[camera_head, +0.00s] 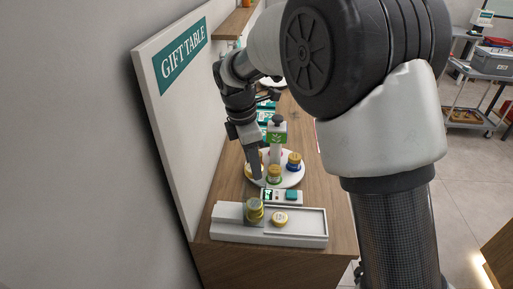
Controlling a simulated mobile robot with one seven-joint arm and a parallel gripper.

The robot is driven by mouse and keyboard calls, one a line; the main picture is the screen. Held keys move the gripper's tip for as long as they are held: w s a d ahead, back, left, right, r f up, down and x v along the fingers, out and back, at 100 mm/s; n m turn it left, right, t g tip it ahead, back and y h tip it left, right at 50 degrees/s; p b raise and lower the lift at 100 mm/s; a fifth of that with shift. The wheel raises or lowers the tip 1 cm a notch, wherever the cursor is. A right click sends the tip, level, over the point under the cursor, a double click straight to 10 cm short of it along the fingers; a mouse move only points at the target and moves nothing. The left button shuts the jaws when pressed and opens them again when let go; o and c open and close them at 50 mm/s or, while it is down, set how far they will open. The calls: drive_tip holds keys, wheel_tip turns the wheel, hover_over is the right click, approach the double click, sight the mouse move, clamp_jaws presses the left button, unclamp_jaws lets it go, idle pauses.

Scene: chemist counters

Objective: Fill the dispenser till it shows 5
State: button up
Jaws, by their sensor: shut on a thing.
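My gripper (256,174) reaches down over the left side of a round white stand (290,183). It is shut on a small gold-topped jar (249,170), mostly hidden behind the fingers; I cannot tell whether the jar touches the stand. A gold-topped jar with a green band (274,174) and one with a blue band (294,161) are on the stand. The dispenser appears to be the white tray unit (312,238) at the counter's front, with a small dark display (268,195) whose digit is too small to read. A gold stack (254,211) and a single gold piece (280,219) are in it.
A teal button (291,195) is beside the display. A white post with a green sign (276,132) rises from the stand. The "GIFT TABLE" panel (172,120) walls the counter's left side. My arm hides much of the right. A cart (468,85) stands far right.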

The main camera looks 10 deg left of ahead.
drive_tip(key=shift+w, duration=0.3)
drive_tip(key=shift+s+f, duration=0.25)
drive_tip(key=shift+f+b, duration=1.6)
drive_tip(key=shift+f, duration=1.2)
drive_tip(key=o, duration=1.1)
drive_tip(key=shift+r, duration=0.1)
wheel_tip(320, 180, up, 17)
drive_tip(key=s+a, duration=0.1)
drive_tip(key=a, duration=0.1)
drive_tip(key=shift+a, duration=0.15)
